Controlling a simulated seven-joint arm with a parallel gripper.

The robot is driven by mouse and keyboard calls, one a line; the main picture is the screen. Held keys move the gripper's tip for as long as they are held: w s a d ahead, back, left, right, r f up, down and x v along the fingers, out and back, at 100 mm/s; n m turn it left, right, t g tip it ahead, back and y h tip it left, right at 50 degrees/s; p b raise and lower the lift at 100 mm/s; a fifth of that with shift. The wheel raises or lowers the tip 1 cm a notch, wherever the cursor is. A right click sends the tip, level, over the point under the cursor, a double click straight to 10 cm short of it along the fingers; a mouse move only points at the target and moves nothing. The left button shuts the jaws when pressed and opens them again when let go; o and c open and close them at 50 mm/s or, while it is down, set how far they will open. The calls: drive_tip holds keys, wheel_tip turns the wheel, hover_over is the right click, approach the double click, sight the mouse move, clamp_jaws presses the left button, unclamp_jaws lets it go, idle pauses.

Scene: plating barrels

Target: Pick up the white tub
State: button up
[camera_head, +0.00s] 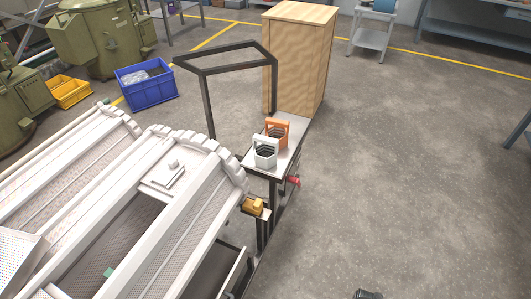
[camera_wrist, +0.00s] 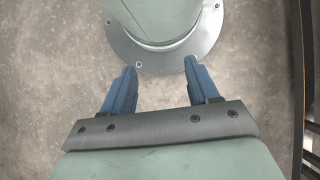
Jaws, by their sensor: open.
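The white tub (camera_head: 264,157) is a small open container with an upright handle. It stands upright on a narrow light shelf (camera_head: 251,162) beside the plating barrels in the head view. An orange tub (camera_head: 282,138) of similar shape stands just behind it, partly hidden by it. My gripper (camera_wrist: 159,64) shows in the wrist view with its two blue fingers wide apart and nothing between them. The white tub is not in the wrist view, so my gripper is away from it.
White plating barrels (camera_head: 190,180) fill the left front. A dark metal frame (camera_head: 207,95) rises behind the shelf, and a wooden cabinet (camera_head: 295,55) stands beyond the tubs. A yellow-orange part (camera_head: 256,207) sits below the shelf.

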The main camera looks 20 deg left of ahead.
drive_tip(key=w+a+r+n+t, duration=0.25)
drive_tip(key=w+a, duration=0.35)
drive_tip(key=w, duration=0.3)
drive_tip(key=w+a+r+n+t, duration=0.1)
drive_tip(key=w+a+r, duration=0.35)
drive_tip(key=w, duration=0.45)
drive_tip(key=n+t, duration=0.3)
drive_tip(key=n, duration=1.2)
approach(267, 138)
drive_tip(key=f, duration=0.8)
drive_tip(key=shift+s+d+f, duration=0.1)
drive_tip(key=shift+s, duration=0.15)
drive_tip(key=shift+a+f, duration=0.15)
drive_tip(key=shift+f, duration=1.15)
drive_tip(key=shift+a+f, duration=0.1)
drive_tip(key=shift+f, duration=1.25)
